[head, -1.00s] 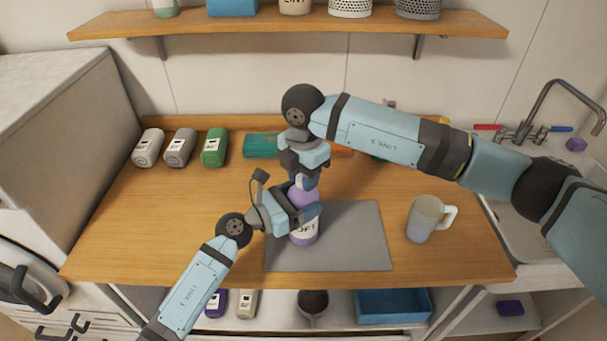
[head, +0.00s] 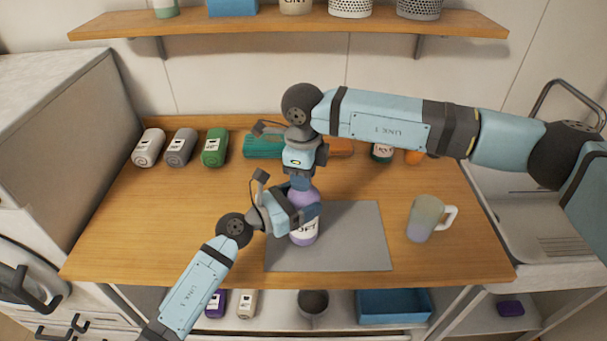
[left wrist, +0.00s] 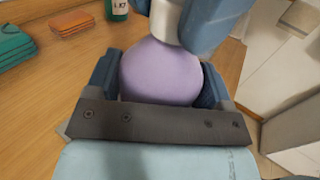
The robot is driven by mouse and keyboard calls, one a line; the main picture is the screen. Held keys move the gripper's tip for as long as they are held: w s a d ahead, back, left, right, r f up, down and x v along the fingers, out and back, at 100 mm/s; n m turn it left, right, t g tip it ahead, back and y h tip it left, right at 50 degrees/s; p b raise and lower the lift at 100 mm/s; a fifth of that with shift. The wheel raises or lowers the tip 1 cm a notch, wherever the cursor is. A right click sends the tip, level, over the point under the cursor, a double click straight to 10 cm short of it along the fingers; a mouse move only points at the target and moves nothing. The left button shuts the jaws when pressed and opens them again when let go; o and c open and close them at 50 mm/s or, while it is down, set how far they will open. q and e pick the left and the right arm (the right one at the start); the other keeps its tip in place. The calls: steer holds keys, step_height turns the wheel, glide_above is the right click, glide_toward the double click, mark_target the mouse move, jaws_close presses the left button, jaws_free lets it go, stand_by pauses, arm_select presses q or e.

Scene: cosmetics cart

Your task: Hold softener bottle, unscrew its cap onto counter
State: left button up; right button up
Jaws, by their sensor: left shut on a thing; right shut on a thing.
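The purple softener bottle (head: 304,233) stands upright at the left part of the grey mat (head: 350,250), its white label partly showing. My left gripper (head: 303,212) is shut around the bottle's body from the left. In the left wrist view the bottle's purple body (left wrist: 160,72) sits between my two left fingers. My right gripper (head: 301,180) points down from above and is shut at the bottle's top, on the cap. The cap is hidden by the right fingers, so I cannot tell how far it is turned.
A mug (head: 424,220) stands right of the mat. Grey and green bottles (head: 214,148) lie at the back left. Green cloths (head: 262,145) and a green bottle (head: 382,152) are at the back. The front left counter is clear.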

steer(key=n, duration=0.7)
arm_select(q)
steer(key=shift+f, duration=0.1)
arm_select(e)
steer(key=n, duration=0.5)
steer(key=shift+r, duration=0.2)
steer(key=shift+r, duration=0.9)
steer(key=shift+r, duration=0.1)
steer(key=shift+r, duration=1.95)
arm_select(q)
steer(key=o, duration=1.7)
